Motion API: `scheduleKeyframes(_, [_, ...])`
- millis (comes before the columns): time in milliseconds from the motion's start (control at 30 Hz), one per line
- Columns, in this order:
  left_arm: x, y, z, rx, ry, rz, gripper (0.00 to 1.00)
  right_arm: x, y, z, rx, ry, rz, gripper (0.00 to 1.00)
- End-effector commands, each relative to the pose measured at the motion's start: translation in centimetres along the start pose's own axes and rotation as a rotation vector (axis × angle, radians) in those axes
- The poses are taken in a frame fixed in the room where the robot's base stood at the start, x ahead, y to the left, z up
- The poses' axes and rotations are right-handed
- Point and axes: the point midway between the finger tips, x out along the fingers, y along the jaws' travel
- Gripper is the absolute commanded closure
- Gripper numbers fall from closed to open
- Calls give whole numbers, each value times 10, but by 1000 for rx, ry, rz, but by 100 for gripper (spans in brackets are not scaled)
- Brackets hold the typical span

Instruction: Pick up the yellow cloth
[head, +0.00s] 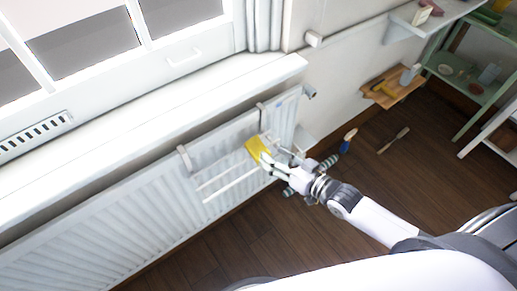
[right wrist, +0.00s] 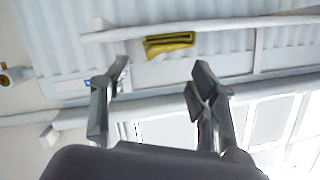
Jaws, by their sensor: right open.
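The yellow cloth (head: 257,147) hangs folded on a white rail rack (head: 228,182) fixed to the front of the radiator. In the right wrist view the cloth (right wrist: 169,44) lies beyond the fingertips, between them and a little above in the picture. My right gripper (head: 270,166) is at the rack, close to the cloth's lower right. In the right wrist view the right gripper (right wrist: 160,80) is open with nothing between its fingers. My left gripper is not in view.
The white radiator (head: 130,225) runs under the window sill (head: 150,100). A wooden tray (head: 394,88) is by the right wall, near a green shelf unit (head: 468,85). A brush (head: 393,140) lies on the dark wooden floor, which is mostly clear.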

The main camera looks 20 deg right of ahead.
Motion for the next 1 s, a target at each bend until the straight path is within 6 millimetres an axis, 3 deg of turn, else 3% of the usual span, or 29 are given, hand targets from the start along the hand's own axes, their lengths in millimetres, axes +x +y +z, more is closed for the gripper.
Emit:
scheduleKeyframes(433, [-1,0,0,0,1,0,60,51,-3,2,0,1,0,45])
scheduleKeyframes(700, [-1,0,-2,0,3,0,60,54,-3,2,-1,-1,1,45])
scheduleKeyframes(1000, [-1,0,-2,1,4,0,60,53,-3,2,-1,0,1,66])
